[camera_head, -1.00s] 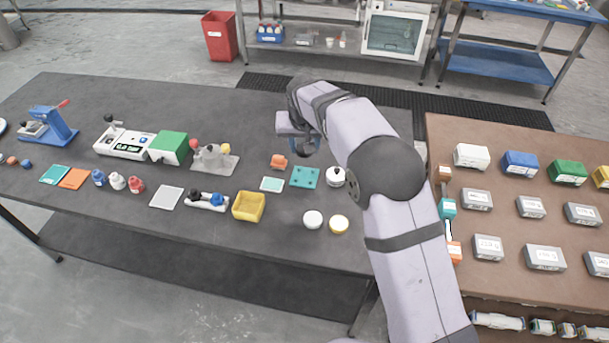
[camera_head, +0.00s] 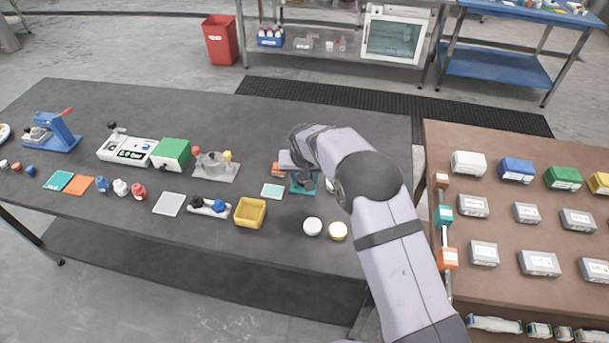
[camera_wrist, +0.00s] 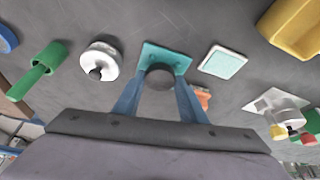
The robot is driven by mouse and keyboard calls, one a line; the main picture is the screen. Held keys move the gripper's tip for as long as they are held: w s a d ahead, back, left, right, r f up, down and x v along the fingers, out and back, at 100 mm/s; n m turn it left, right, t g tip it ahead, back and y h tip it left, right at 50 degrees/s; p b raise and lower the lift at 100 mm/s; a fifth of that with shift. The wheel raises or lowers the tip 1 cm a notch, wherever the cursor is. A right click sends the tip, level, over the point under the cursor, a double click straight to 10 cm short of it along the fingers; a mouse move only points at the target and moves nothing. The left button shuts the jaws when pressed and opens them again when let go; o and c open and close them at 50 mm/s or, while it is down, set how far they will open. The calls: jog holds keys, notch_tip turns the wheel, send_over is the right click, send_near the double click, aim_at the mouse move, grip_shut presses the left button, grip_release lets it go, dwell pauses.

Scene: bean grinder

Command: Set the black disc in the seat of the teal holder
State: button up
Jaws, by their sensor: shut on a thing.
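My gripper (camera_wrist: 160,80) is shut on the black disc (camera_wrist: 159,78), which shows dark grey between the two blue fingertips in the wrist view. The teal holder (camera_wrist: 165,52) is a flat plate just beyond the disc, and the disc overlaps its near part in this view. I cannot tell whether the disc touches the holder or hangs above it; its seat is hidden. In the head view my gripper (camera_head: 302,180) is over the teal holder (camera_head: 297,189) and covers most of it. The disc is hidden there.
A white-rimmed teal pad (camera_wrist: 223,62) and an orange piece (camera_wrist: 203,98) lie close to the holder. A white round piece with a black knob (camera_wrist: 101,61) stands on its other side. A yellow bin (camera_head: 250,212) and two round lids (camera_head: 313,227) are nearer the table's front edge.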

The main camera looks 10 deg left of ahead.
jog(key=shift+f, duration=0.3)
jog(key=shift+f, duration=0.15)
jog(key=o, duration=1.2)
jog(key=shift+c, duration=0.2)
jog(key=shift+r, duration=0.2)
jog(key=b+v, duration=0.3)
jog(key=v, duration=0.9)
jog(key=shift+d, duration=0.1)
